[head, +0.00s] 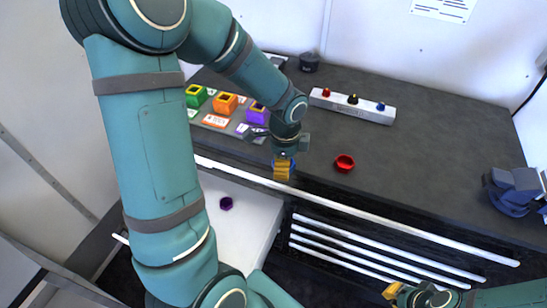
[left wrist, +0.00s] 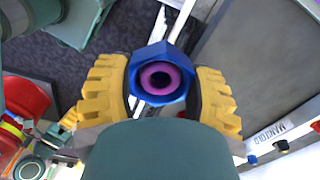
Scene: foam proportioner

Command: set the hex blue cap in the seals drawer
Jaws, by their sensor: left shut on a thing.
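The hex blue cap (left wrist: 157,57) has a magenta ring in its middle. My left gripper (head: 283,170) is shut on it, with one yellow finger on each side in the left wrist view. In the head view the fingers mostly hide the cap; they are over the counter's front edge. My right gripper (head: 392,291) is low at the bottom right, apart from the cap; its jaw opening is unclear. Below the counter, a white surface (head: 246,222), possibly an open drawer, has a purple hex piece (head: 226,203) on it. I cannot read a seals label.
A red hex cap (head: 344,163) lies on the dark counter (head: 430,150). A grey manifold bar (head: 352,106) is behind. A blue-grey device (head: 515,190) stands far right.

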